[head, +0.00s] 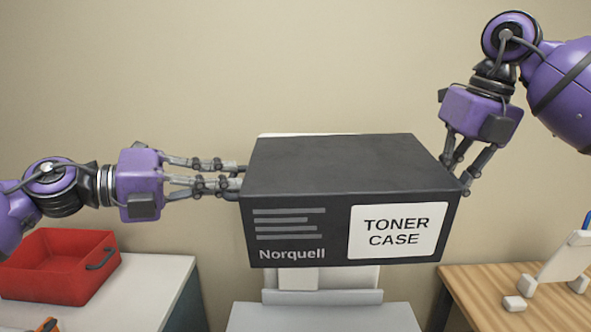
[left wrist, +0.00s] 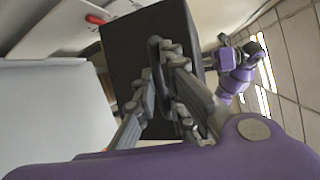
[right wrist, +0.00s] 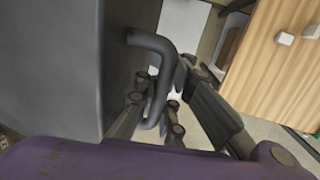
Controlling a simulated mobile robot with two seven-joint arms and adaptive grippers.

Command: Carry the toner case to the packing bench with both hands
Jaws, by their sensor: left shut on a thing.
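The toner case (head: 350,165) is a large dark grey box with a white label and the name Norquell on its front. It is roughly level and appears held up in front of me. My left gripper (head: 240,182) is shut on the handle at the case's left side; the case also fills the middle of the left wrist view (left wrist: 130,50). My right gripper (head: 456,178) reaches down to the right side. In the right wrist view its fingers close around the dark bar handle (right wrist: 157,45) beside the case wall (right wrist: 60,70). The case's underside is hidden.
A red open bin (head: 55,268) stands on a pale table (head: 150,285) at left. A wooden bench (head: 470,290) with a white stand (head: 566,258) and small white blocks is at right. A pale grey surface (head: 325,318) with a white machine behind lies below the case.

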